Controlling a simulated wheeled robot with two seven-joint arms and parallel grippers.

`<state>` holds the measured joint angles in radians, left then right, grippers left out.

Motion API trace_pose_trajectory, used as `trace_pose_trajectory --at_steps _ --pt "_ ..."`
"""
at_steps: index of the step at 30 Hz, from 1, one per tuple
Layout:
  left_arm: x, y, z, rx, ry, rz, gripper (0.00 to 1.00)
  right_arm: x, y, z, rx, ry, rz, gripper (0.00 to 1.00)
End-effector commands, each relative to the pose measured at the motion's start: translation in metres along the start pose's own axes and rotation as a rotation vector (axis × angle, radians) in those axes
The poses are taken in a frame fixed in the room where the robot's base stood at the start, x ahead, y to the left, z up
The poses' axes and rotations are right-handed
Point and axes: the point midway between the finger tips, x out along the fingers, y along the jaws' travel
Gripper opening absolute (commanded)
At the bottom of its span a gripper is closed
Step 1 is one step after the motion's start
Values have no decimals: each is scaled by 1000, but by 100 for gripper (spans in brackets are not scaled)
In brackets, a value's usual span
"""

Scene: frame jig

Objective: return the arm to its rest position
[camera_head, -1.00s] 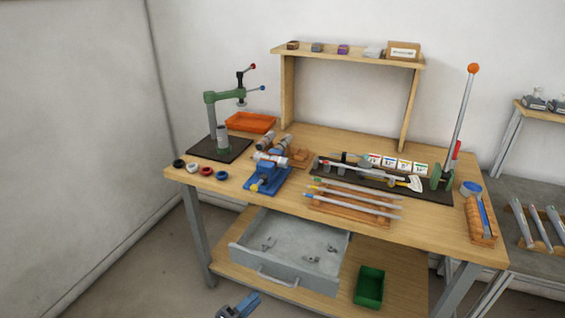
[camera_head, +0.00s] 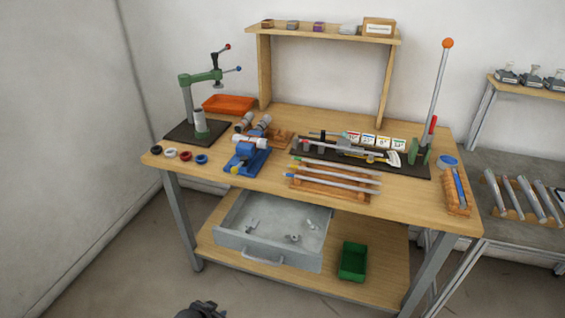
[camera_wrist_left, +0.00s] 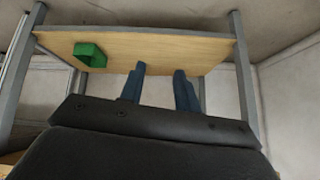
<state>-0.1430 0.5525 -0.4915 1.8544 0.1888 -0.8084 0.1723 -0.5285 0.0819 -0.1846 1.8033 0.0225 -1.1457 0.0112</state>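My left gripper (camera_head: 203,311) shows only as a dark piece at the bottom edge of the head view, in front of the workbench and low. Its fingers are out of that picture. In the left wrist view my left gripper (camera_wrist_left: 160,72) has two blue fingers standing apart with nothing between them. It is open and empty, with the bench's lower shelf (camera_wrist_left: 160,47) beyond the fingertips. My right gripper is in neither view.
The workbench (camera_head: 255,185) carries a green press, a blue vise and racks of rods. Its drawer (camera_head: 232,245) is pulled out, with small metal parts inside. A green bin (camera_head: 352,262) sits on the lower shelf. Bare floor lies at the left.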

Motion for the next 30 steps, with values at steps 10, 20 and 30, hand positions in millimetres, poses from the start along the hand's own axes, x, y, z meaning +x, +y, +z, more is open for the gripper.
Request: trace_pose_trajectory --at_steps 10,20,30 --pt "0 40 119 -54 -383 -69 32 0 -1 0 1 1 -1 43" --pt "-17 139 209 -284 -494 5 32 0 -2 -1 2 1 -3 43" --pt "-33 180 245 -316 -543 41 32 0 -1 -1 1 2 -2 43"
